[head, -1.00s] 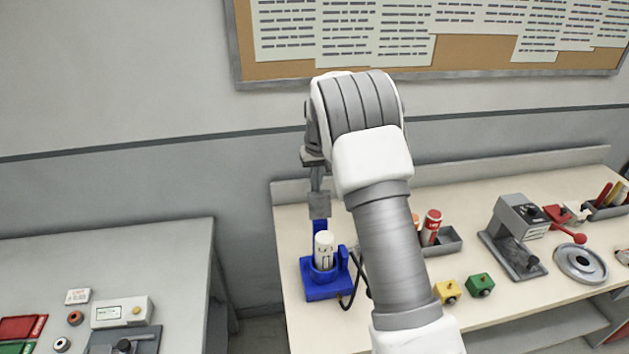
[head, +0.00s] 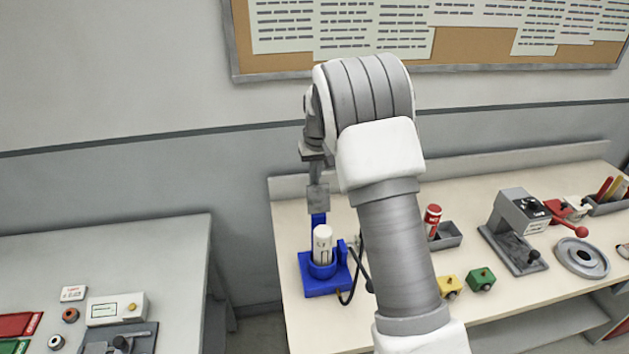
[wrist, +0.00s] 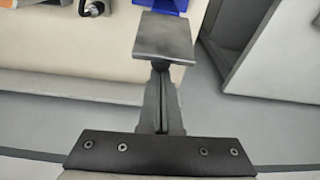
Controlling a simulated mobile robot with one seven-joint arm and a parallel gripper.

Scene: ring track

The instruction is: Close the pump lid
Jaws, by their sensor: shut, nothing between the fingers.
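The blue pump (head: 322,287) stands at the left end of the cream bench, with a white cylinder (head: 323,246) upright in it. A blue upright part (head: 318,219), which looks like the raised lid, stands behind the cylinder. My gripper (head: 318,198) is shut and empty, its grey tip pointing down just above or behind this upright part; I cannot tell whether they touch. In the wrist view the grey finger pad (wrist: 164,38) covers part of a blue piece (wrist: 160,5) of the pump at the top edge.
A black cable (head: 357,275) runs at the pump's right. Yellow (head: 449,287) and green (head: 481,279) blocks, a grey tray with a red bottle (head: 432,220) and a grey lever device (head: 517,228) stand farther right. A grey table (head: 150,250) stands left across a gap.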

